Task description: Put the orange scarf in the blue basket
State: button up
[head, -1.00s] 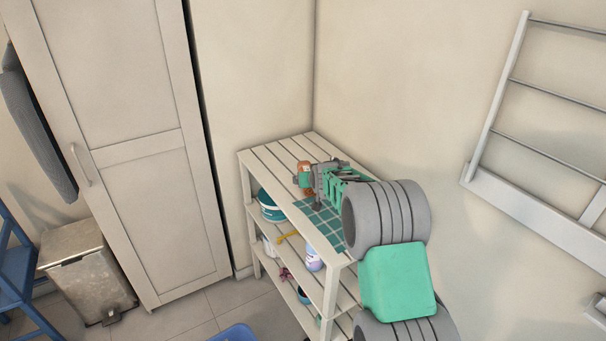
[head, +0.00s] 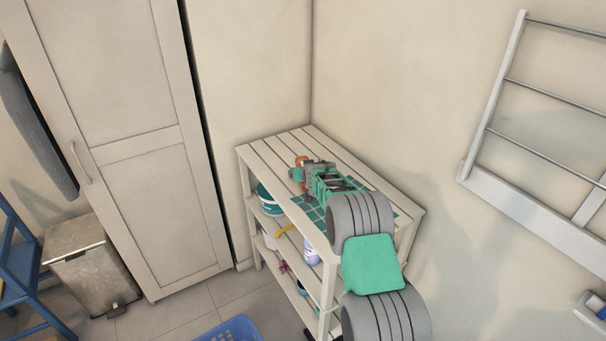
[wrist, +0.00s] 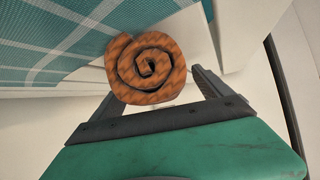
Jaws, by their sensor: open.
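The orange scarf (head: 301,161) is a rolled-up bundle on top of the white slatted shelf, mostly hidden behind my gripper (head: 301,173) in the head view. In the wrist view the scarf's spiral end (wrist: 147,68) faces the camera, in line with the space between my open fingers. I cannot tell whether either finger touches it. The blue basket (head: 232,331) is on the floor in front of the shelf, cut off by the bottom edge of the head view.
A teal checked cloth (head: 309,210) lies on the white shelf (head: 270,154). Lower shelves hold a teal tub (head: 268,203) and a bottle (head: 312,252). A tall cabinet (head: 125,190), a metal bin (head: 92,263) and a blue chair (head: 18,262) stand left. A drying rack (head: 500,120) hangs right.

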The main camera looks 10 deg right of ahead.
jog(key=shift+s+a+r, duration=0.15)
jog(key=shift+a, duration=0.1)
jog(key=c, duration=0.6)
jog(key=shift+d, duration=0.1)
jog(key=c, duration=1.1)
